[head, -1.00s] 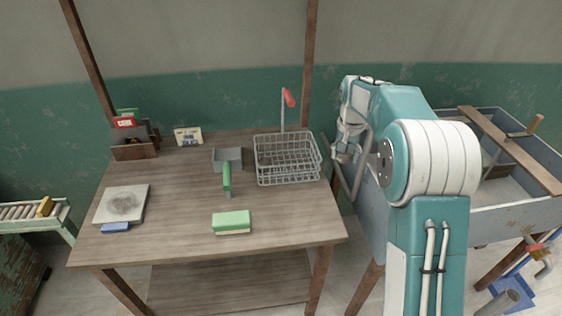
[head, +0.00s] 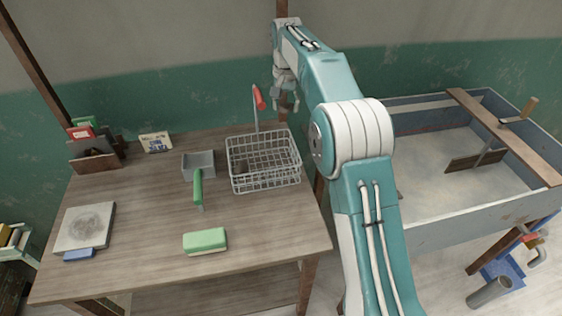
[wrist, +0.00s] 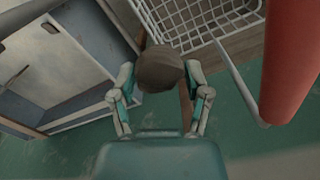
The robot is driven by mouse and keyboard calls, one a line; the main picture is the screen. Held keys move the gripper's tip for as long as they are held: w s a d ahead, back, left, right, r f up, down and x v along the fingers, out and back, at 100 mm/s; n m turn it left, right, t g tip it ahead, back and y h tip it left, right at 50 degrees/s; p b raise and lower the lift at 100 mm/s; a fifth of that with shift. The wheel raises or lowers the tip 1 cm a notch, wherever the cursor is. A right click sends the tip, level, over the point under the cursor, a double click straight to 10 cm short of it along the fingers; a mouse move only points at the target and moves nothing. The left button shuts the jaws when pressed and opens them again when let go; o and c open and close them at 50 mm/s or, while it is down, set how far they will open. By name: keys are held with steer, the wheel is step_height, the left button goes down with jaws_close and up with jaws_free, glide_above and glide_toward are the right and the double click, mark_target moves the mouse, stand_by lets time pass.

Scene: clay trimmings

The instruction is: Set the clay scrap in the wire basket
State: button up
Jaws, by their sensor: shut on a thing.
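The clay scrap (wrist: 160,69) is a rounded brown lump between my fingertips in the wrist view. My gripper (wrist: 160,82) is shut on it. In the head view my gripper (head: 287,104) is raised behind the wire basket, near its back right; the scrap is hard to make out there. The wire basket (head: 264,160) stands at the table's back right. Part of the basket (wrist: 200,22) shows at the top of the wrist view, beyond the scrap and apart from it. A dark brown patch shows through the basket's mesh; I cannot tell what it is.
A red-topped rod (head: 260,98) rises behind the basket; its red part (wrist: 291,60) looms close at right in the wrist view. A grey bin (head: 198,165), a green-handled tool (head: 198,188) and a green sponge (head: 205,241) lie left. A trough (head: 440,215) stands right.

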glide_above(282, 166)
step_height(282, 166, down, 10)
steer(key=f, duration=0.7)
steer(key=shift+s+d, duration=0.1)
steer(key=shift+d, duration=0.15)
steer(key=f, duration=0.5)
steer(key=shift+a+f, duration=0.15)
steer(key=shift+a, duration=0.15)
steer(key=shift+d, duration=0.15)
steer(key=o, duration=0.9)
